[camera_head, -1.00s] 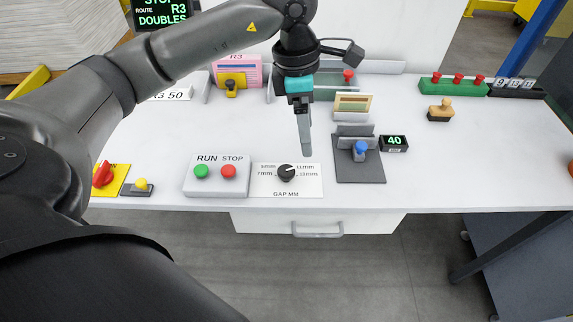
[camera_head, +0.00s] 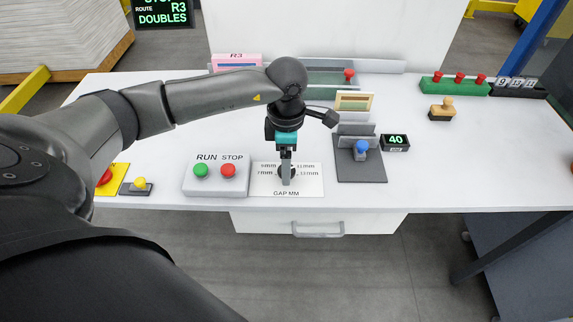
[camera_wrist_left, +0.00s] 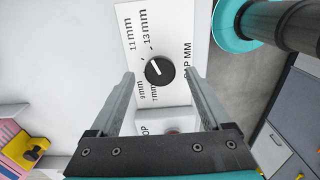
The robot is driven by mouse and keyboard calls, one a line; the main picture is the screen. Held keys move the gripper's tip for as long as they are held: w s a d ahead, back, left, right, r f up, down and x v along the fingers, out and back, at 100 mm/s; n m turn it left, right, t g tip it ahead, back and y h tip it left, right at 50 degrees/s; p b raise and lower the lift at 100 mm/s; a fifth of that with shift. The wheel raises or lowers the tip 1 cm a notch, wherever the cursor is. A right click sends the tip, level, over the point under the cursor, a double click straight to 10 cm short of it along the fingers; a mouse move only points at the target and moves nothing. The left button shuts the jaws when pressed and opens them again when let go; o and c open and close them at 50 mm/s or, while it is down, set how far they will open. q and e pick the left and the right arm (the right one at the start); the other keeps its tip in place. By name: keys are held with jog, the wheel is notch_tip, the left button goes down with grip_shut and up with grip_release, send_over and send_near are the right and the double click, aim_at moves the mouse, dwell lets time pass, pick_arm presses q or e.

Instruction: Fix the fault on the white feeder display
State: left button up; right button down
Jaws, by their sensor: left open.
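The black display (camera_head: 163,12) at the top left shows green text: a cut-off top line, "ROUTE R3" and "DOUBLES". The white GAP MM plate (camera_head: 312,186) lies at the table's front, marked 7, 9, 11 and 13 mm. Its round black knob (camera_wrist_left: 160,70) has a white pointer mark, pointing toward the upper left in the wrist view. My left gripper (camera_head: 286,182) points down over the knob and partly hides it in the head view. In the left wrist view the open fingers (camera_wrist_left: 162,75) stand on either side of the knob; contact cannot be told.
A box with green RUN (camera_head: 201,171) and red STOP (camera_head: 228,171) buttons stands left of the plate. A grey pad with a blue knob (camera_head: 361,148) and a small display reading 40 (camera_head: 396,142) are on the right.

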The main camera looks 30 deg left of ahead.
pick_arm(q)
jog(key=shift+f, duration=0.75)
grip_shut()
